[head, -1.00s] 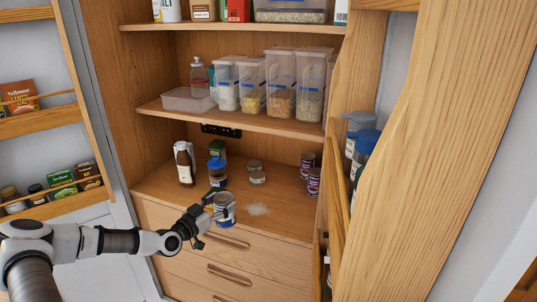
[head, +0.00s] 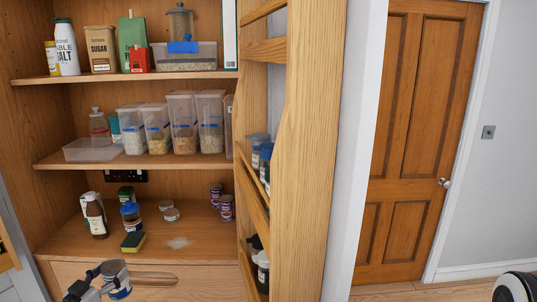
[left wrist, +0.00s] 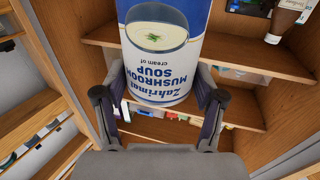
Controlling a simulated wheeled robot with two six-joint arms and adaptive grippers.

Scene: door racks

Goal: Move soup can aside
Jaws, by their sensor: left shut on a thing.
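The soup can (head: 119,291) is held by my left gripper (head: 108,272) at the bottom left of the head view, in front of the drawer below the worktop. The left wrist view shows it close up (left wrist: 165,55), with a blue and white label reading mushroom soup. The label appears upside down there. The fingers (left wrist: 158,110) of my left gripper are on both sides of the can, shut on it. The can's far end is cut off in that view. My right gripper is not in view.
The worktop (head: 80,240) holds a sponge (head: 133,242), a brown bottle (head: 96,215), a blue-lidded jar (head: 131,215) and dark cans (head: 226,207). A pale patch (head: 178,243) lies on bare wood. The door rack (head: 255,215) stands on the right.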

